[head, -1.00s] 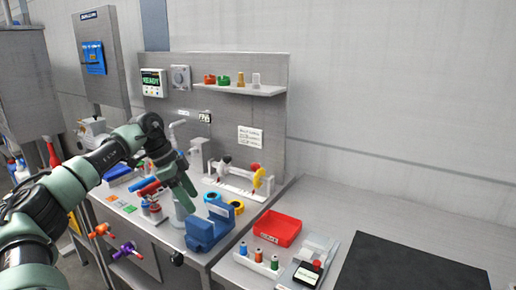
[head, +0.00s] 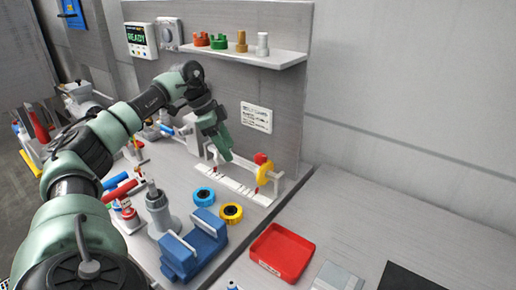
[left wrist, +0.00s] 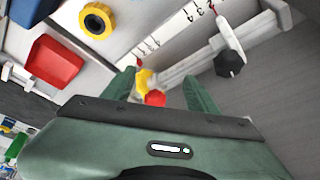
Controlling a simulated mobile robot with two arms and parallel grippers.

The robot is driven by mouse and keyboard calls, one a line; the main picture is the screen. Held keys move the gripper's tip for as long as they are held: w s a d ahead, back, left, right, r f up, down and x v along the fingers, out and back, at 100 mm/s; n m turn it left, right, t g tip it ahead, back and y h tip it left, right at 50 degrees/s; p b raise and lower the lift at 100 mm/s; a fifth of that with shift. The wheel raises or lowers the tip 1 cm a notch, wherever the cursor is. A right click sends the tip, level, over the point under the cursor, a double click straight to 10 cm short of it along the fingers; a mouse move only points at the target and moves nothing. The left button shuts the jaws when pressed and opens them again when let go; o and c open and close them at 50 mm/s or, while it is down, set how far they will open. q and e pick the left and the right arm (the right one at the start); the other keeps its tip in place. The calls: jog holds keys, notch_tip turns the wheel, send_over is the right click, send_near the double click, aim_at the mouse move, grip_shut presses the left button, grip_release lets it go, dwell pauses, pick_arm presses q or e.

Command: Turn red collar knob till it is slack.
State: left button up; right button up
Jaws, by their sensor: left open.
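The red knob (head: 261,158) sits on a yellow collar (head: 265,173) on the rail of a white scaled fixture (head: 235,183) at the back of the bench. In the left wrist view the red knob (left wrist: 155,98) shows between my finger tips, in line with the yellow collar (left wrist: 145,80). A second, white collar with a black knob (left wrist: 230,64) stands further along the rail, outside the fingers. My left gripper (head: 226,152) is open, over the left half of the fixture in the head view. It also shows in the left wrist view (left wrist: 160,82), with nothing between its fingers touching them visibly.
A blue block (head: 195,250), a blue ring (head: 203,196) and a yellow ring (head: 231,213) lie in front of the fixture. A red tray (head: 282,254) is to the right. A shelf (head: 245,54) with small parts hangs above.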

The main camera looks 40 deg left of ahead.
aim_at(259, 156)
pick_arm(q)
jog(key=w+d+p, duration=0.1)
jog(key=w+d, duration=0.1)
jog(key=w, duration=0.1)
jog(key=w+d+p, duration=0.1)
jog(key=w+d, duration=0.2)
jog(key=shift+d, duration=0.1)
jog(key=shift+x, duration=1.05)
jog(key=shift+w+d+f, duration=0.1)
jog(key=shift+d+f, duration=0.05)
jog(key=shift+f, duration=0.45)
grip_shut()
jog(key=shift+r, duration=0.1)
